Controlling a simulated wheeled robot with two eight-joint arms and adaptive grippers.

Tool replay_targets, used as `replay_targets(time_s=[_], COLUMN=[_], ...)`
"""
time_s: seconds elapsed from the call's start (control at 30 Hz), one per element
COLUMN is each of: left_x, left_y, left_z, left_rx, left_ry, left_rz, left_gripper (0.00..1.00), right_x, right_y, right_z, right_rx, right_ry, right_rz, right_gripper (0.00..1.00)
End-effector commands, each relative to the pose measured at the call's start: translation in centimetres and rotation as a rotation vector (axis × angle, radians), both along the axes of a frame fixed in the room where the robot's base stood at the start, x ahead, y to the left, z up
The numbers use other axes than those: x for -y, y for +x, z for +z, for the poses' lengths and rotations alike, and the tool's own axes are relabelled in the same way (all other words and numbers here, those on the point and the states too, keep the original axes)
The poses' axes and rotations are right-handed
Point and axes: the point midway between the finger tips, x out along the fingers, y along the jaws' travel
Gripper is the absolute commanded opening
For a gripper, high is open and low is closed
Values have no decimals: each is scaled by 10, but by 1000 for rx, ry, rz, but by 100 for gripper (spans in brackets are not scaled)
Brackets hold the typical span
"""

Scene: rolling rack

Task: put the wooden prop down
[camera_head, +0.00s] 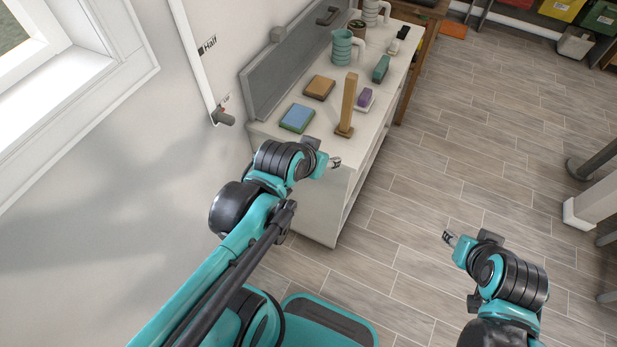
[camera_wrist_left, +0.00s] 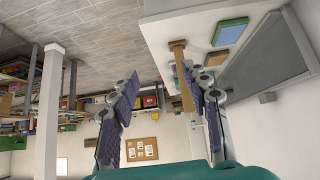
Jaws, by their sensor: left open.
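The wooden prop (camera_head: 348,104), a tall light-brown post on a small flat foot, stands upright on the white rack's top (camera_head: 318,130), near its front edge. My left gripper (camera_head: 334,162) is just off the rack's near end, apart from the prop. In the left wrist view, which is upside down, my left gripper (camera_wrist_left: 165,85) has its two purple-padded fingers spread with nothing between them. The prop (camera_wrist_left: 181,70) shows there beyond the right-hand finger, which partly hides it. My right gripper (camera_head: 450,239) hangs over the floor, far from the rack; its fingers are too small to read.
Near the prop are a blue-green book (camera_head: 297,118), a brown block (camera_head: 319,88) and a purple item on a white dish (camera_head: 364,98). A teal pitcher (camera_head: 342,47) and green block (camera_head: 381,69) stand farther back. A grey panel (camera_head: 285,60) backs the rack. The floor right of it is clear.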

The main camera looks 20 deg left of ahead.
Motion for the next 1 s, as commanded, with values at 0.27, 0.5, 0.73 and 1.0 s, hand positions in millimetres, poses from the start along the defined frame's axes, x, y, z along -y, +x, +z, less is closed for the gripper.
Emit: replay_targets(time_s=[0.27,0.5,0.73,1.0], left_x=[-3,-4,-4,-4], left_y=[-67,-72,-71,-71], left_z=[-8,-9,-23,-59], left_rx=[-117,-127,-125,-125], left_ry=[23,23,23,23], left_rz=[32,36,36,36], left_gripper=[47,47,47,47], right_x=[0,0,0,0], right_y=[0,0,0,0], right_z=[0,0,-14,-50], right_rx=[0,0,0,0], right_ry=[0,0,0,0], right_rz=[0,0,0,0], right_gripper=[40,40,40,40])
